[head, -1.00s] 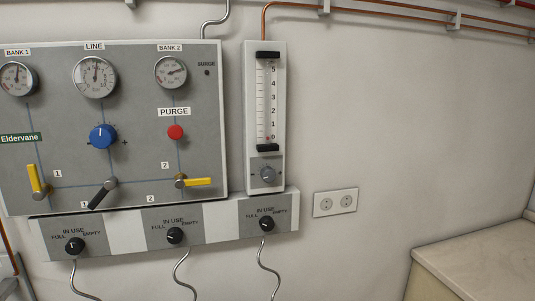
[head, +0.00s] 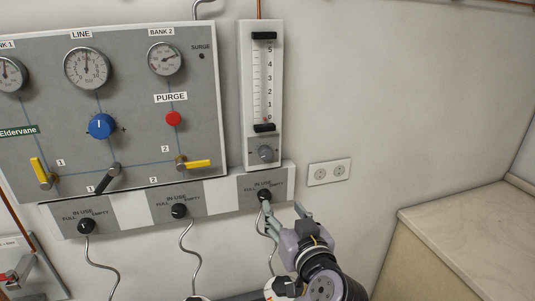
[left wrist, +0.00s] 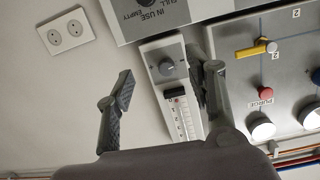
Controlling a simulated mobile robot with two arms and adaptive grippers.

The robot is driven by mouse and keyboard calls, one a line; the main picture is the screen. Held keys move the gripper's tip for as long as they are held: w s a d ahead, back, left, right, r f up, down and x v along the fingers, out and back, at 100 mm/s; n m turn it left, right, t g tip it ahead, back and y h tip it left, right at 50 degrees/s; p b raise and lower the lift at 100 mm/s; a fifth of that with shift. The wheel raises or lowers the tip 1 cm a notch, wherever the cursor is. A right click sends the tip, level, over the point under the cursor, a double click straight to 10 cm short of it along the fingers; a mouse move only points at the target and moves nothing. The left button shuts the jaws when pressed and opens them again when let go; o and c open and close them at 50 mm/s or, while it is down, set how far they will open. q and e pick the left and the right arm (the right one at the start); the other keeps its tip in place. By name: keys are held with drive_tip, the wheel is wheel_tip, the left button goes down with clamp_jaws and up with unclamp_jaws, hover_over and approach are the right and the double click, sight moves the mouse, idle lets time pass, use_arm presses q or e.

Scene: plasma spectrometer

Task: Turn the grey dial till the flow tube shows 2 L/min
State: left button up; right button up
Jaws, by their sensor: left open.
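The grey dial (head: 265,153) sits at the foot of the flow tube (head: 263,80), a clear scale marked 0 to 5 on a white backplate. A small red float (head: 265,120) rests near 0. My left gripper (head: 285,207) is open and empty, below the dial, in front of the lower strip near its right "in use" knob. In the left wrist view the grey dial (left wrist: 167,68) shows beyond and between the open fingers (left wrist: 160,85), closer to the right finger. My right gripper is in neither view.
A grey panel (head: 130,70) with gauges, a blue knob (head: 102,126), a red purge button (head: 173,119) and yellow levers is on the left. A socket (head: 329,172) is on the wall to the right. A counter (head: 470,215) stands at lower right.

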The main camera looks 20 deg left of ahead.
use_arm(q)
wheel_tip(320, 180, up, 4)
drive_tip(key=d+n+t+y, duration=0.1)
drive_tip(key=p, duration=0.8)
approach(267, 155)
drive_tip(key=x, duration=0.8)
drive_tip(key=shift+w+a+r, duration=0.1)
drive_tip(key=shift+x, duration=0.75)
